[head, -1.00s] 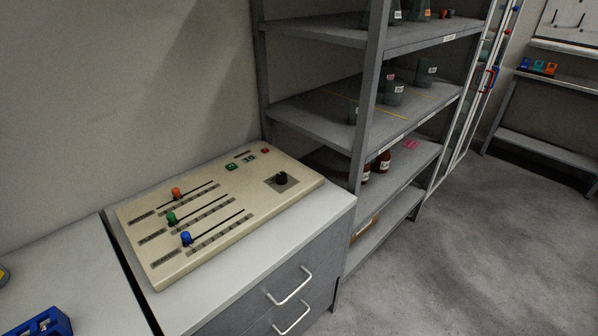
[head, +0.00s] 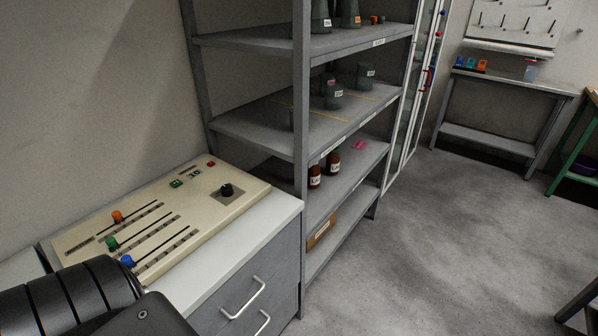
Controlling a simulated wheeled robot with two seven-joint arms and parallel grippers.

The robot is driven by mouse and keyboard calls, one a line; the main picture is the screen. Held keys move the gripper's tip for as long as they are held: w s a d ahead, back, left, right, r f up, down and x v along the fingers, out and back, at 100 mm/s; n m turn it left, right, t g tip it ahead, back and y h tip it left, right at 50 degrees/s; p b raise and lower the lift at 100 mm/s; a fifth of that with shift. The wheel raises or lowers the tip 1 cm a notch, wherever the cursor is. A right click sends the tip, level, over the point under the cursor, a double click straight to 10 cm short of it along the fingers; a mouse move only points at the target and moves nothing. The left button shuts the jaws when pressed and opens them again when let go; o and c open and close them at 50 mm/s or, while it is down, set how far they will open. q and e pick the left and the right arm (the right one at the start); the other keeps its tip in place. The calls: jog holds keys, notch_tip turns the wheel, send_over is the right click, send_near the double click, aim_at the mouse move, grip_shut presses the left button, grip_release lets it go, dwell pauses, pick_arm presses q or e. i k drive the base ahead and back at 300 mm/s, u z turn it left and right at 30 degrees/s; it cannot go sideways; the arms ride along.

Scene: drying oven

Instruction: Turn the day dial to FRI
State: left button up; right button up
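No day dial with a readable FRI mark shows in the head view. A beige control panel (head: 200,209) lies on a white-topped cabinet at the left. It has a black round knob (head: 227,190) on a dark square plate near its right end; any lettering around the knob is too small to read. Three sliders have orange (head: 117,216), green (head: 111,243) and blue (head: 127,261) knobs. Part of my own dark arm covers the panel's near left corner. Neither of my grippers is in view.
The cabinet (head: 246,255) has drawers with bar handles. A grey shelf rack (head: 302,110) stands right beside it, holding beakers, brown bottles (head: 333,163) and a cardboard box (head: 321,232). Open grey floor (head: 440,240) lies to the right. A bench (head: 500,90) stands at the back right.

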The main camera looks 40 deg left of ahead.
aim_at(226, 189)
jog(key=z, duration=0.15)
jog(key=k, duration=0.9)
jog(key=u, duration=0.8)
jog(key=i, duration=0.45)
jog(key=u, duration=0.05)
